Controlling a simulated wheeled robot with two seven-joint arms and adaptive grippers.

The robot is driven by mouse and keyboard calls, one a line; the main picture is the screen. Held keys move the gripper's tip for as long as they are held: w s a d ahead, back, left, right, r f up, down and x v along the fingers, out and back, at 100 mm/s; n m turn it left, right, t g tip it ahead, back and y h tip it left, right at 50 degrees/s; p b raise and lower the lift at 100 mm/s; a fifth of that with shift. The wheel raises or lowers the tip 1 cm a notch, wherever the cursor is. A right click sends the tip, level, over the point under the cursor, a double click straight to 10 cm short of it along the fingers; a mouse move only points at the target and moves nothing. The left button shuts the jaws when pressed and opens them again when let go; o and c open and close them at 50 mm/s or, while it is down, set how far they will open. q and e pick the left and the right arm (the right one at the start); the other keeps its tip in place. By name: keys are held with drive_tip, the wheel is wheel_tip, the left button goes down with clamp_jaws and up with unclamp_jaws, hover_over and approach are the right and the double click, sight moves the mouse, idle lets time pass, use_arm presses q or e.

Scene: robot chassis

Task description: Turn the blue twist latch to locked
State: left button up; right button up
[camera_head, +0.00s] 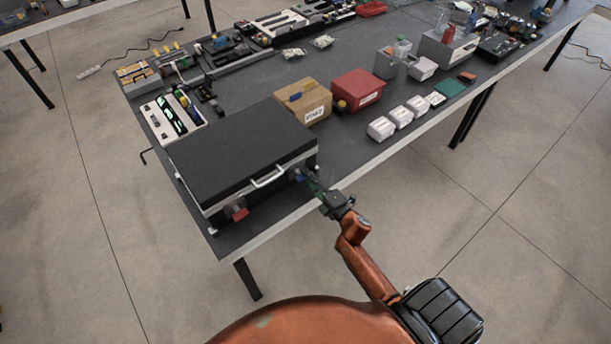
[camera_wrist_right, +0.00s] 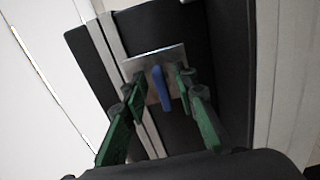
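A black case (camera_head: 240,140) with a silver rim and a light handle (camera_head: 268,177) sits at the near left end of the table. The blue twist latch (camera_head: 297,176) is on its front, right of the handle. In the right wrist view the blue latch (camera_wrist_right: 161,88) is a narrow bar on a metal plate (camera_wrist_right: 150,62), roughly upright in the picture and slightly tilted. My right gripper (camera_head: 312,186) is at the latch. Its green fingers (camera_wrist_right: 158,86) are open, one on each side of the latch, with visible gaps. My left gripper is not in view.
A red latch (camera_head: 239,213) is on the case front, left of the handle. A cardboard box (camera_head: 312,108), a red bin (camera_head: 357,91) and several white boxes (camera_head: 381,129) stand right of the case. The floor in front of the table is clear.

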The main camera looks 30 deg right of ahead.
drive_tip(key=s, duration=1)
drive_tip(key=shift+s+d, duration=0.2)
drive_tip(key=shift+d, duration=0.25)
drive_tip(key=s+f+m+g+h, duration=0.1)
drive_tip(key=s+f+m+g, duration=0.3)
drive_tip(key=f, duration=0.9)
drive_tip(key=s+f+m+g+h, duration=0.1)
drive_tip(key=s+f+m+g, duration=0.15)
drive_tip(key=s+f, duration=0.7)
drive_tip(key=s+f+m+g+h, duration=0.15)
drive_tip(key=f+m, duration=0.25)
drive_tip(key=f, duration=1.2)
drive_tip(key=s+a+f+m+g, duration=0.2)
drive_tip(key=s+f, duration=0.4)
drive_tip(key=s, duration=0.5)
drive_tip(key=s+a+f+m+g+y, duration=0.1)
drive_tip(key=s+f+g, duration=0.3)
drive_tip(key=s, duration=0.7)
drive_tip(key=s+a+f+m+g, duration=0.3)
drive_tip(key=s+f, duration=0.5)
drive_tip(key=s, duration=0.3)
drive_tip(key=shift+a+f+m+y, duration=0.25)
drive_tip(key=shift+f+m+y, duration=0.1)
drive_tip(key=shift+f+m, duration=0.1)
